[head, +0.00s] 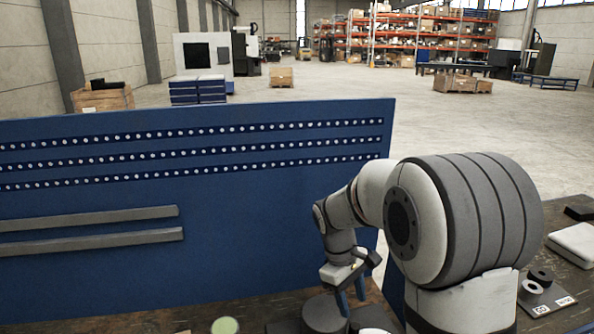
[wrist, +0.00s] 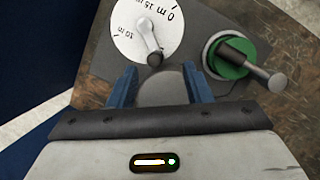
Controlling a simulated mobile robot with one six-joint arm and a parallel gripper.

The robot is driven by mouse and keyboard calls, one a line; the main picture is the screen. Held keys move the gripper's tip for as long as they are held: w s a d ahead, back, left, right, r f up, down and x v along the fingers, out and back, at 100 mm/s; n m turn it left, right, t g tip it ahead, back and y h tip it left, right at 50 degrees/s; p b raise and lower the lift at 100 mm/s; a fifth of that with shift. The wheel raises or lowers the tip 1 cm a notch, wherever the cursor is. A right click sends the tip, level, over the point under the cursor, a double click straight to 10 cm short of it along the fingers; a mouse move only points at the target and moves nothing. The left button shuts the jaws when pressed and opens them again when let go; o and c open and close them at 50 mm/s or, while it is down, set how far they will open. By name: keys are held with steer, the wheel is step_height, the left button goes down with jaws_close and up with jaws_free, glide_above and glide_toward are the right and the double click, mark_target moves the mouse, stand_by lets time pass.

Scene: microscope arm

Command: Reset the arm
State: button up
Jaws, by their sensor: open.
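My gripper (wrist: 159,72) shows in the wrist view with its two blue fingers spread apart. A grey rounded part lies between the fingers; I cannot tell whether they touch it. Just beyond the fingertips is a white dial (wrist: 126,34) with minute marks and a grey crank-like arm (wrist: 149,38) whose dark-tipped end points toward my gripper. In the head view my gripper (head: 351,303) is low over the bench, its fingers pointing down beside a dark round cylinder (head: 324,313). My arm hides part of the bench there.
A green round base with a grey handle (wrist: 240,58) stands right of the dial. A green disc (head: 225,325) shows at the bench's front edge. A blue panel (head: 250,220) rises behind the bench. Small rings on a plate (head: 541,297) and a white block (head: 573,243) lie at right.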

steer(key=s+r+m+t+y, duration=0.1)
steer(key=s+r+m, duration=0.3)
steer(key=s, duration=0.5)
steer(key=s+d+r+m+t+y, duration=0.1)
steer(key=s+r+m+t, duration=0.3)
steer(key=s, duration=0.5)
steer(key=shift+s+d+y, duration=0.25)
steer(key=shift+d+y, duration=0.05)
steer(key=shift+y, duration=0.1)
steer(key=shift+c, duration=0.4)
